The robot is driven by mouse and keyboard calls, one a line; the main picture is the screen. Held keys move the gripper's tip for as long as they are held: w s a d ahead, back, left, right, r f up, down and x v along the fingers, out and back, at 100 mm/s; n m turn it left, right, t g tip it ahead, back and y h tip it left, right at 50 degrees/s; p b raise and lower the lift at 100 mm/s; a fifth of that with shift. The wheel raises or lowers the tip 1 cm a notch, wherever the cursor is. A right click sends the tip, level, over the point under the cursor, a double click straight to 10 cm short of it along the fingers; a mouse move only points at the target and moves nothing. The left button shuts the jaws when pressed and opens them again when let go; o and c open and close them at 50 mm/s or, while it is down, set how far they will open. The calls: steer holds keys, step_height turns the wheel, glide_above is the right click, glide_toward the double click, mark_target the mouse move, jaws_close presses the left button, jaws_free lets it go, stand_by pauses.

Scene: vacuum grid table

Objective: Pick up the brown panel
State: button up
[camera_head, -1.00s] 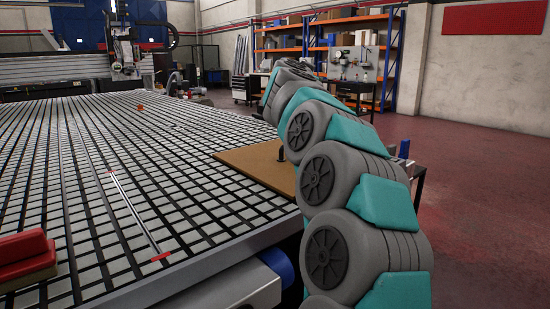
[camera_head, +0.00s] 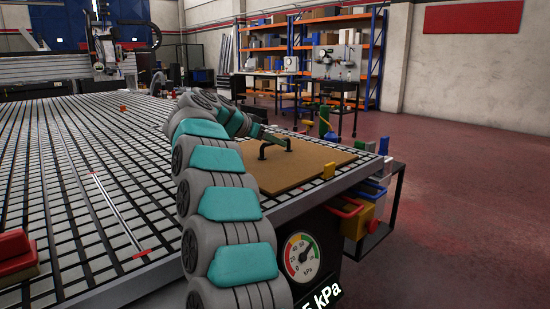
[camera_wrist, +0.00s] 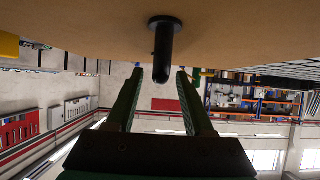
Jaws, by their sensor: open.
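The brown panel (camera_head: 315,169) lies flat on the grid table's (camera_head: 100,170) right corner in the head view. A black bar handle (camera_head: 275,146) stands on it. In the wrist view, the panel (camera_wrist: 240,25) fills the top and the handle (camera_wrist: 164,48) shows end-on as a black post. My gripper (camera_wrist: 160,75) has its two fingers apart. The handle's end appears between the fingertips; whether they touch it is unclear.
A pressure gauge (camera_head: 300,257) is below the table edge. A red block (camera_head: 16,252) lies at left. Bins (camera_head: 358,218) hang at right.

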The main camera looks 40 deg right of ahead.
mark_target(276, 148)
steer(key=x, duration=0.4)
steer(key=shift+s+d+f, duration=0.1)
steer(key=shift+s+f, duration=0.05)
jaws_close()
stand_by(1.2)
